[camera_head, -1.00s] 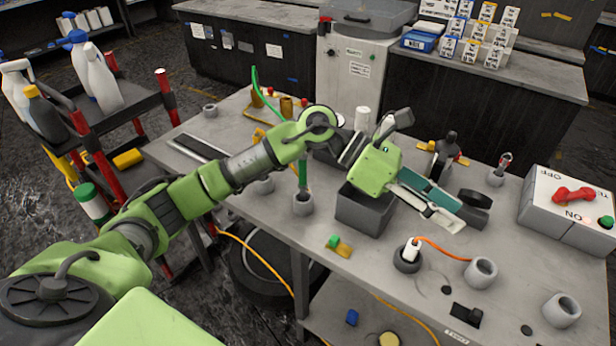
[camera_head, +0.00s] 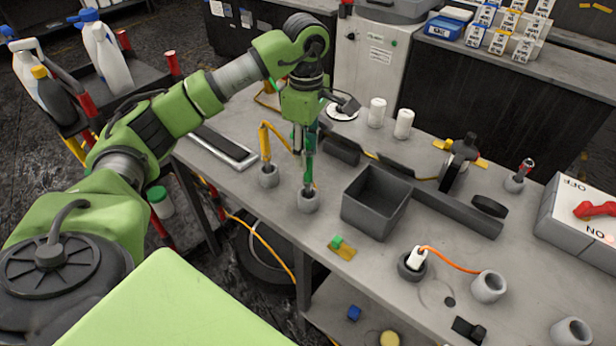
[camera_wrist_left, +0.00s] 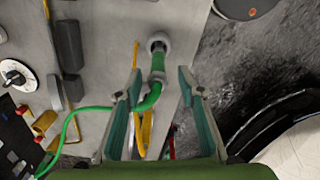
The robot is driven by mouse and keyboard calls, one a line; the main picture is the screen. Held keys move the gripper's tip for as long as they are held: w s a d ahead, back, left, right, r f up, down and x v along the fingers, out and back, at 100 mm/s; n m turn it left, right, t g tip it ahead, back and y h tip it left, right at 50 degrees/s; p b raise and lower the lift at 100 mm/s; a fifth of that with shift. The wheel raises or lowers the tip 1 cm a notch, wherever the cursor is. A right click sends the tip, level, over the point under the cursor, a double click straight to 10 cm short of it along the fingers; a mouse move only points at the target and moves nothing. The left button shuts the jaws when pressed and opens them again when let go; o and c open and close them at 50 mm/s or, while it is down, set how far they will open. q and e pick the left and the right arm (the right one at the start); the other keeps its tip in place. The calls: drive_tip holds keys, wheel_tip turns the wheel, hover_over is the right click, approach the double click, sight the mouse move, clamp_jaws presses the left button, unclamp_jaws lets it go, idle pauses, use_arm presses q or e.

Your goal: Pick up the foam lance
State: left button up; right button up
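A green lance (camera_head: 308,185) with a green hose, which I take to be the foam lance, stands upright in a grey round holder on the bench. In the left wrist view the green lance (camera_wrist_left: 157,66) sits in its holder just beyond the fingertips, and its hose (camera_wrist_left: 85,109) curves off to the left. My left gripper (camera_head: 304,148) points down right over it in the head view. In the left wrist view the fingers of the left gripper (camera_wrist_left: 160,84) are spread on either side of the lance and hose, with a gap visible. My right gripper is not in view.
A yellow lance (camera_head: 265,145) stands in a neighbouring holder (camera_head: 268,177), close to the left of the gripper. An open grey bin (camera_head: 376,200) stands to the right. A black-and-silver flat tool (camera_head: 223,146) lies at the left. The bench front holds a small green-and-yellow piece (camera_head: 341,247).

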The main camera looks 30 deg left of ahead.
sight(309, 174)
use_arm(q)
drive_tip(key=shift+w+f, duration=0.2)
drive_tip(key=shift+f, duration=0.95)
wheel_tip(309, 174, down, 4)
drive_tip(key=p, duration=0.3)
drive_tip(key=shift+s+d+f, duration=0.1)
drive_tip(key=shift+d, duration=0.05)
drive_tip(key=shift+f, duration=0.4)
clamp_jaws()
